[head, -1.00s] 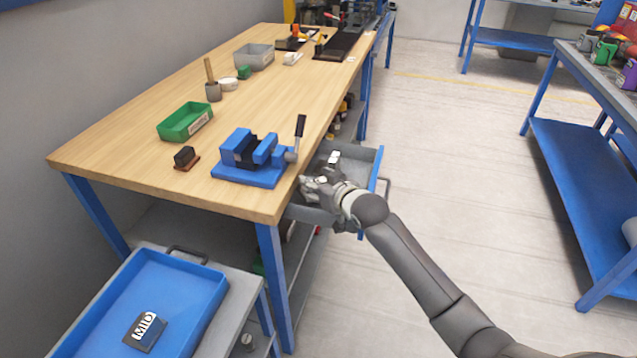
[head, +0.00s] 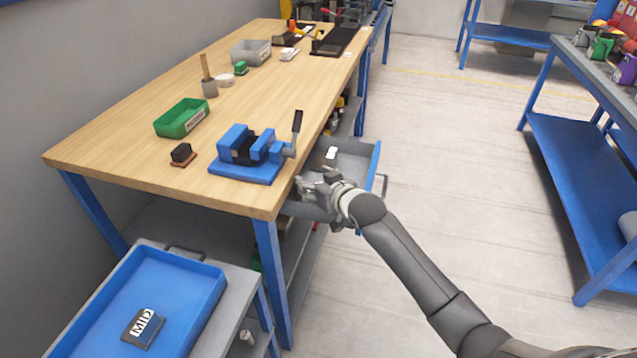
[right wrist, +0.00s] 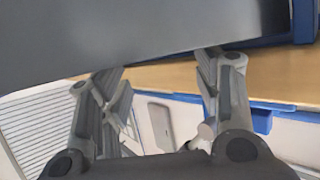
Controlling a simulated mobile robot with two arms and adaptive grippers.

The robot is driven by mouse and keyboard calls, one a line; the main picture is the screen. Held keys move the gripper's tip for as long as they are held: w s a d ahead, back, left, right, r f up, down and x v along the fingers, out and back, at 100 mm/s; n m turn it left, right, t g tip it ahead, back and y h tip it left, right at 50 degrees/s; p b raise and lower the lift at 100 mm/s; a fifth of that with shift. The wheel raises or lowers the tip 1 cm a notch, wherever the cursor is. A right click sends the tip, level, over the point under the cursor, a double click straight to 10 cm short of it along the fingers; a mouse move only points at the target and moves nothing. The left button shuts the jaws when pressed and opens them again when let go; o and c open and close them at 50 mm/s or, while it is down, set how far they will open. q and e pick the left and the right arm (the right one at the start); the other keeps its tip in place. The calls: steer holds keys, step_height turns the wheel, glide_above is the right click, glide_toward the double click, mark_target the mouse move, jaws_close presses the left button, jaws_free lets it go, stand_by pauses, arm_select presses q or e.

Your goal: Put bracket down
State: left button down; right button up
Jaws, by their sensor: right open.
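My right gripper (head: 304,186) is open, beside the front right edge of the workbench and near the left side of the open drawer. Its two spread fingers also show in the right wrist view (right wrist: 165,100). A small dark piece with a white label (head: 331,153) lies in the drawer (head: 352,170), apart from the fingers; I cannot tell for sure whether it is the bracket. A large dark grey surface (right wrist: 130,40) fills the top of the right wrist view, and I cannot tell what it belongs to. My left gripper is not in view.
A blue vise (head: 245,172) with a raised handle stands at the bench edge close to my gripper. A green bin (head: 182,121) and small black block (head: 181,153) are further left. A blue tray (head: 195,300) holds a "MID" block (head: 143,328).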

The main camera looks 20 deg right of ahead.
steer(key=shift+s+r, duration=0.1)
steer(key=shift+r, duration=0.6)
steer(key=v, duration=1.1)
steer(key=shift+s, duration=0.35)
